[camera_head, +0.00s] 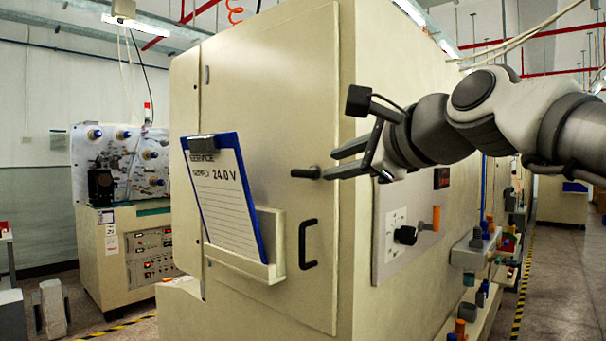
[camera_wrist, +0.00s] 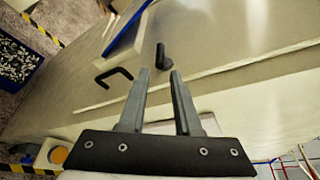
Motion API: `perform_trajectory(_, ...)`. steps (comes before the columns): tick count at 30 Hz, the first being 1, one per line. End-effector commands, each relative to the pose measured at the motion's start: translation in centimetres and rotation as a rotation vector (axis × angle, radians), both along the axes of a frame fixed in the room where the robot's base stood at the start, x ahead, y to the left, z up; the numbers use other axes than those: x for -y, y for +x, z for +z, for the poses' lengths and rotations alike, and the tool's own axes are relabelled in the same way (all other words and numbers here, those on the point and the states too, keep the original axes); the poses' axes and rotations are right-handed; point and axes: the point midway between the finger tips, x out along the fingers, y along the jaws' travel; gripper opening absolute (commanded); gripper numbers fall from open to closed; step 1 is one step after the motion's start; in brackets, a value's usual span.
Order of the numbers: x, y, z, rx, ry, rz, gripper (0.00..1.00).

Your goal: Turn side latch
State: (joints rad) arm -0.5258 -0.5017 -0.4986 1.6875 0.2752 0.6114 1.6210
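The side latch is a small dark handle (camera_head: 306,172) on the cabinet's beige side door (camera_head: 290,110). It points sideways, to the left, in the head view. In the wrist view the latch (camera_wrist: 160,58) stands just beyond the fingertips, roughly between them. My gripper (camera_head: 338,163) is open with nothing between its fingers. It is close to the latch, and its fingers point at the door; in the wrist view the gripper (camera_wrist: 159,76) shows a clear gap between its tips. I cannot tell whether a finger touches the latch.
A black pull handle (camera_head: 308,244) is below the latch. A blue clipboard (camera_head: 222,190) leans in a beige holder (camera_head: 245,262) to the left. A panel with a black knob (camera_head: 405,235) and an orange handle (camera_head: 435,218) is on the right face. Another machine (camera_head: 120,165) stands at left.

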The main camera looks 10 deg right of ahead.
Motion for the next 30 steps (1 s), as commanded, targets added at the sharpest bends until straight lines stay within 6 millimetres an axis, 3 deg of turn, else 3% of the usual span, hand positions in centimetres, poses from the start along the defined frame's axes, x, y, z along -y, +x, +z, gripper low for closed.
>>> perform_trajectory(6, -1.4, 4.1, -1.0, -0.002, -0.001, 0.004, 0.32)
perform_trajectory(12, -2.2, 6.8, -1.6, -0.001, 0.000, 0.002, 0.32)
perform_trajectory(19, -2.6, 8.2, -1.9, 0.000, 0.000, 0.001, 0.32)
perform_trajectory(29, -2.6, 8.4, -1.9, 0.001, -0.001, 0.001, 0.32)
perform_trajectory(30, -2.6, 8.4, -1.9, 0.001, -0.001, 0.001, 0.28)
